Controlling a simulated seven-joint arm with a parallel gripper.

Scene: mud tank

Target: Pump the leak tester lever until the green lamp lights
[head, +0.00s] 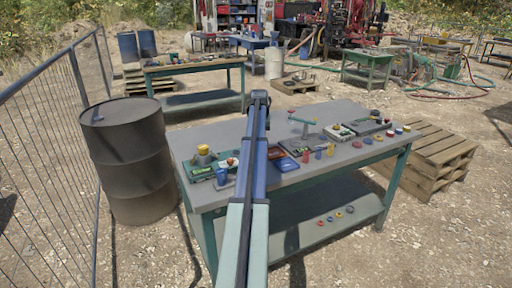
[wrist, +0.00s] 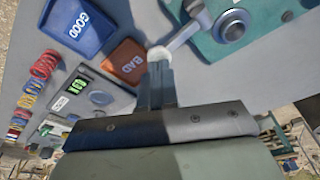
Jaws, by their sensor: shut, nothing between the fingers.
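In the wrist view a teal unit (wrist: 265,25) fills the upper right, with a round grey hub on it. A grey lever (wrist: 185,36) reaches from its edge and ends in a pale round knob (wrist: 158,54). My gripper (wrist: 157,76) is shut and empty, its tips right at the knob; I cannot tell whether they touch. A teal unit with a yellow top (head: 201,164), likely the same one, sits at the left of the table in the head view. My arm hides the gripper there. I see no lit green lamp on the part of the unit in view.
A blue GOOD tray (wrist: 77,26) and a red BAD tray (wrist: 126,62) lie beside the lever. A dark box with a green display (wrist: 77,87) and several coloured rings (wrist: 44,65) are to the left. A rusty drum (head: 128,160) stands left of the table (head: 345,160).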

